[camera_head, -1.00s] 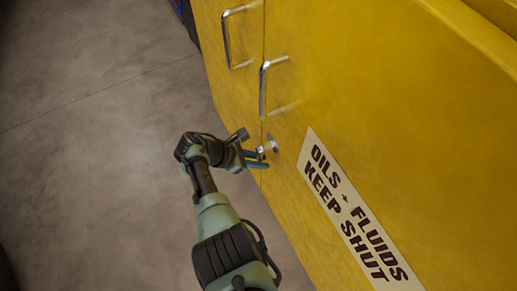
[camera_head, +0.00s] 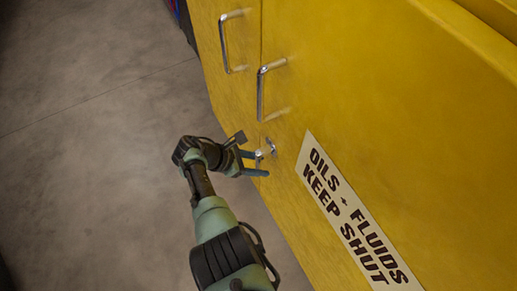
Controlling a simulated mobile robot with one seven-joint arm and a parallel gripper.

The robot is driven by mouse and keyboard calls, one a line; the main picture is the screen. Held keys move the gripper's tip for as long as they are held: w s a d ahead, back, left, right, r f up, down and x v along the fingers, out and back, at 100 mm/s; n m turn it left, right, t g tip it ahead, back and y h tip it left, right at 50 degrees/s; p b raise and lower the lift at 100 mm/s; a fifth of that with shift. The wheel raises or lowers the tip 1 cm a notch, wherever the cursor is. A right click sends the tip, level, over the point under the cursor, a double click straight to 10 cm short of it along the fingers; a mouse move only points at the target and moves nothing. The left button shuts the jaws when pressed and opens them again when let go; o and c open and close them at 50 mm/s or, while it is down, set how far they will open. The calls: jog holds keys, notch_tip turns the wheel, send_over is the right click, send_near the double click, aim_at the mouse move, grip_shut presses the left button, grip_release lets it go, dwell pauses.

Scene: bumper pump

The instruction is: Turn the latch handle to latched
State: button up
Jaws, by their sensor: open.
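The latch handle (camera_head: 271,146) is a small shiny metal piece on the yellow cabinet door, below the right door pull. My gripper (camera_head: 261,163) is at the latch, on its left and lower side, with its fingers pointing toward the door. The jaws are open, and a small silvery part shows between or just beside the fingers. I cannot tell whether the fingers touch the handle. The gripper partly hides the latch area.
The yellow cabinet (camera_head: 370,90) fills the right side. Two metal door pulls, the left (camera_head: 226,42) and the right (camera_head: 262,88), stick out above the latch. A label (camera_head: 355,215) reads "OILS + FLUIDS KEEP SHUT". Bare concrete floor (camera_head: 90,150) lies to the left.

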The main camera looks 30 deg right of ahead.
jog(key=p+v, duration=0.4)
jog(key=v, duration=0.9)
